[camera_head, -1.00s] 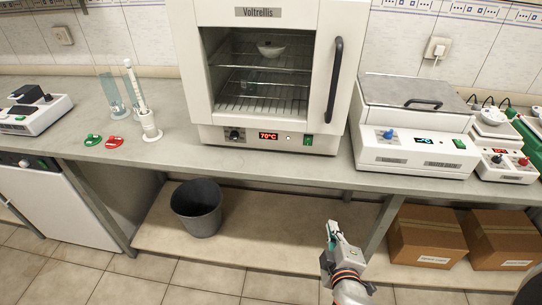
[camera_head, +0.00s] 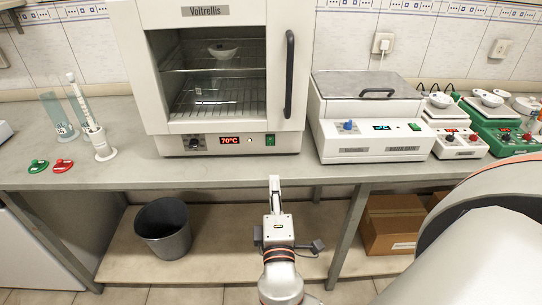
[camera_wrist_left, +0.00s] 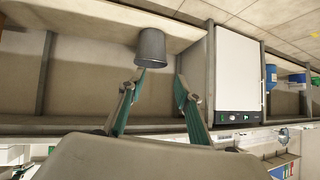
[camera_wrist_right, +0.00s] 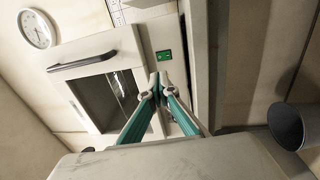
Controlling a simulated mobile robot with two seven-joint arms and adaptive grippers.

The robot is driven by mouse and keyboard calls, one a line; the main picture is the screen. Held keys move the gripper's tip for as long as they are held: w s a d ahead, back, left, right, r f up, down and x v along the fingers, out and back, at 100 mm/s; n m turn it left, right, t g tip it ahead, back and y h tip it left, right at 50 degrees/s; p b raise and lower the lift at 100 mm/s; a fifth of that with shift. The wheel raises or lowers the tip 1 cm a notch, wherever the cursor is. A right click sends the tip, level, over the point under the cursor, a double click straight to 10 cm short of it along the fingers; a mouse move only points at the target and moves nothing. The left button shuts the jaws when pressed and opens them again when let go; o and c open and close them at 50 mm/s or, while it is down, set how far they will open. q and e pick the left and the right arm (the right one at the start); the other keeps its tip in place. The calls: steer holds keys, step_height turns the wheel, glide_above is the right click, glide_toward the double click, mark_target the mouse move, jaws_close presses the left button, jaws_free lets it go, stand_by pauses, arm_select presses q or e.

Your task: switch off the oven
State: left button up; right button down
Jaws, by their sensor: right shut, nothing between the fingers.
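The oven (camera_head: 155,62) stands on the bench with its glass door closed. Its display (camera_head: 229,140) reads 70°C in red, and a black knob (camera_head: 194,143) is left of it. The green switch (camera_head: 270,140) sits at the right of the lower panel. My right gripper (camera_head: 274,183) is shut and empty, below and in front of the switch, pointing at the oven and apart from it. In the right wrist view the switch (camera_wrist_right: 163,57) shows just beyond the closed fingertips (camera_wrist_right: 160,84). My left gripper (camera_wrist_left: 156,80) is open and empty, out of the head view.
A heating bath (camera_head: 330,125) stands right of the oven, with several small instruments beyond it. A burette and glassware (camera_head: 98,140) stand to the left. A grey bin (camera_head: 163,230) and a cardboard box (camera_head: 392,230) are under the bench. The bench edge (camera_head: 215,181) runs before the oven.

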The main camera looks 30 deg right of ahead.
steer(key=p, duration=0.3)
glide_toward(272, 138)
steer(key=x, duration=0.5)
steer(key=shift+w, duration=0.3)
steer(key=shift+w+d+f, duration=0.1)
steer(key=shift+w+d, duration=0.3)
steer(key=shift+w, duration=0.2)
steer(key=shift+w+d, duration=0.2)
steer(key=shift+r, duration=0.2)
steer(key=v, duration=1.2)
steer(key=shift+a, duration=0.1)
